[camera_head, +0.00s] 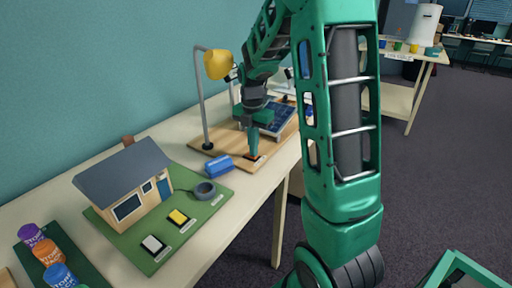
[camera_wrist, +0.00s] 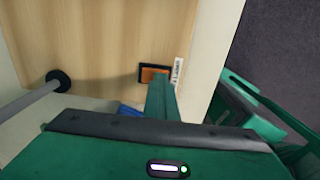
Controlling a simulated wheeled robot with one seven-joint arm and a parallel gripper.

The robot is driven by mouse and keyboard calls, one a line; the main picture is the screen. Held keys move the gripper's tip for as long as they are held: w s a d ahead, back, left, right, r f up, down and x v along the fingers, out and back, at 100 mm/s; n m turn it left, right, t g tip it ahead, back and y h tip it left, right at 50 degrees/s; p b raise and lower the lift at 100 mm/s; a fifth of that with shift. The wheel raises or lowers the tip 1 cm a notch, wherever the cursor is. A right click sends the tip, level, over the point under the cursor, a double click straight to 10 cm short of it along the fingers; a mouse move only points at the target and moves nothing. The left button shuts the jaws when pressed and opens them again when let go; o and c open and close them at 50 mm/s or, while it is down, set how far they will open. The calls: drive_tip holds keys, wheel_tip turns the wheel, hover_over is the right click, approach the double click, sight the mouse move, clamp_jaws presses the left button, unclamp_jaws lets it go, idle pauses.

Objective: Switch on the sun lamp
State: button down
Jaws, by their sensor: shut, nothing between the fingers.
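The sun lamp has a yellow head (camera_head: 217,64) on a grey bent pole that stands on a wooden board (camera_head: 216,142). Its round black foot shows in the wrist view (camera_wrist: 58,80). An orange switch in a black frame (camera_wrist: 154,74) lies on the board beside a small white label (camera_wrist: 177,73). My gripper (camera_head: 253,155) is shut and points down at the switch. In the wrist view the fingertips (camera_wrist: 160,84) overlap the switch's near edge. I cannot tell whether they touch it. The lamp's lit side is not clear.
A solar panel (camera_head: 273,118) stands on the board behind my gripper. A blue block (camera_head: 219,166) lies just left of the board's front. A model house (camera_head: 128,185) on a green base (camera_head: 205,212) and several bottles stand further left. Dark floor lies right of the table.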

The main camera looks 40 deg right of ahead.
drive_tip(key=shift+w+a+r, duration=0.15)
drive_tip(key=shift+w+a, duration=0.15)
drive_tip(key=shift+w, duration=0.05)
drive_tip(key=shift+w+r, duration=0.2)
drive_tip(key=shift+w, duration=0.4)
drive_tip(key=r, duration=0.1)
drive_tip(key=s+r, duration=0.1)
drive_tip(key=r, duration=0.1)
drive_tip(key=s+r, duration=0.1)
drive_tip(key=r, duration=0.1)
drive_tip(key=shift+d, duration=0.25)
wheel_tip(320, 180, up, 8)
drive_tip(key=shift+s+d+r, duration=0.1)
drive_tip(key=s+a+f+m, duration=0.1)
drive_tip(key=s+f+m, duration=0.2)
drive_tip(key=s+m, duration=0.6)
drive_tip(key=s+a+f+m, duration=0.1)
drive_tip(key=s+f+m, duration=0.1)
drive_tip(key=s+m, duration=0.6)
drive_tip(key=s+a+f+m, duration=0.1)
drive_tip(key=s+f+m, duration=0.2)
drive_tip(key=s+m, duration=0.6)
drive_tip(key=shift+s+f+m, duration=0.3)
drive_tip(key=shift+m, duration=0.9)
